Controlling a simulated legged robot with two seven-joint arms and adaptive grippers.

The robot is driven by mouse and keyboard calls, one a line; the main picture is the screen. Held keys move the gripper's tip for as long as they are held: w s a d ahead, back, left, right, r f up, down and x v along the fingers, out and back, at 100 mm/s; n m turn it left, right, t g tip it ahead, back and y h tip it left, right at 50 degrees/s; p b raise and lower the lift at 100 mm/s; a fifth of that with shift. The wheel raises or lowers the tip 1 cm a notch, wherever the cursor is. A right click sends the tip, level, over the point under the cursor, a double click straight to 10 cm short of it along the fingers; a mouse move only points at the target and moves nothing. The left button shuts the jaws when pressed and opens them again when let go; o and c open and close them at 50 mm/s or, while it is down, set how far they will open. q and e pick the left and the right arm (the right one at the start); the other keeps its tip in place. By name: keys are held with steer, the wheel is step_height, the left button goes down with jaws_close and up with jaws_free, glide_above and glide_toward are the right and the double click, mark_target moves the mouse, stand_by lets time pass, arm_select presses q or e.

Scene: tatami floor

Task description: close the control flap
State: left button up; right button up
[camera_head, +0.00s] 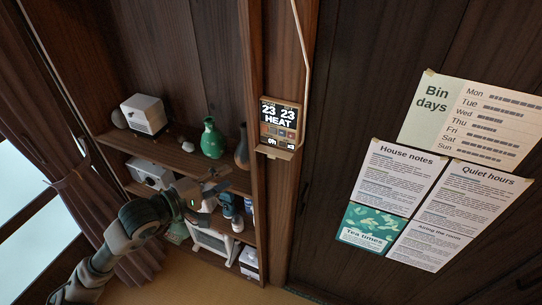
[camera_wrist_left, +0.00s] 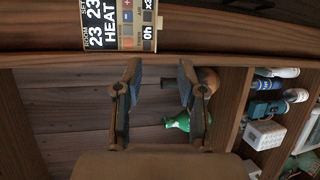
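A wall control panel (camera_head: 280,122) with a dark display reading "23 23 HEAT" hangs on the wooden post. Its tan flap (camera_head: 274,152) juts out along the lower edge, below the small buttons, and looks open. The panel also shows at the top of the left wrist view (camera_wrist_left: 115,25), turned sideways; I cannot make out the flap clearly there. My left gripper (camera_head: 218,182) is below and left of the panel, apart from it, in front of the shelves. Its two fingers (camera_wrist_left: 160,80) stand apart with nothing between them. My right gripper is in neither view.
Shelves to the left hold a white box (camera_head: 144,113), a green vase (camera_head: 212,138), a brown vase (camera_head: 242,148) and several bottles. A cable (camera_head: 304,60) runs up from the panel. Paper notices (camera_head: 400,177) hang on the right wall.

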mark_target(271, 157)
arm_select(q)
steer(key=p+x, duration=0.5)
steer(key=x, duration=1.2)
steer(key=shift+s+d, duration=0.1)
steer(key=shift+d, duration=0.05)
steer(key=shift+f, duration=0.1)
jaws_close()
